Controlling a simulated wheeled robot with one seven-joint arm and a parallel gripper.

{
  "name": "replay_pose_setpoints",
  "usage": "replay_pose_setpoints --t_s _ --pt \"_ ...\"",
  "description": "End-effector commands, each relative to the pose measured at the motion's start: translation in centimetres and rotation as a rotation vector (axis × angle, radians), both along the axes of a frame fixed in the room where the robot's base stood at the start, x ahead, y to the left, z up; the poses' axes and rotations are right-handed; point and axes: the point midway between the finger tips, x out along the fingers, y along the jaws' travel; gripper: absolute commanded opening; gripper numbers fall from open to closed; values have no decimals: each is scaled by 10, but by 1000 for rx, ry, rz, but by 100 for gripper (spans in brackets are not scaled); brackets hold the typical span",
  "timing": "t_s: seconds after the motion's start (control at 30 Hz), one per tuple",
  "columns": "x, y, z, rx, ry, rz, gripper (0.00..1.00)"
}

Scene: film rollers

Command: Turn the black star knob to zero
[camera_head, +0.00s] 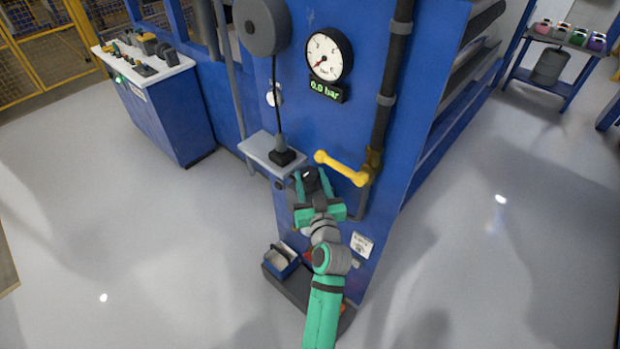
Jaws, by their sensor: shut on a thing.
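My gripper (311,180) is at the front of the blue machine column, at the end of my green and grey arm. It is shut on a small black knob (311,177), which shows between the green fingers. The fingers and wrist hide most of the knob, so its star shape and any marking on it cannot be made out. Above, a round white gauge (329,55) has a red needle pointing to the lower left. A display (326,90) under it reads 0.0 bar in green.
A yellow lever (342,168) on a dark vertical pipe (389,85) is close to the right of my gripper. A grey shelf (262,150) with a black-based tool (283,152) juts out at upper left. Floor on both sides is clear.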

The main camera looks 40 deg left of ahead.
Motion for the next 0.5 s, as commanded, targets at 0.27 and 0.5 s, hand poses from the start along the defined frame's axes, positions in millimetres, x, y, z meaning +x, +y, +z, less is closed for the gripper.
replay_pose_setpoints --t_s 0.27,0.5 --pt "0 -2 -3 -3 1 46 22" --pt "0 -1 -2 -3 0 48 22"
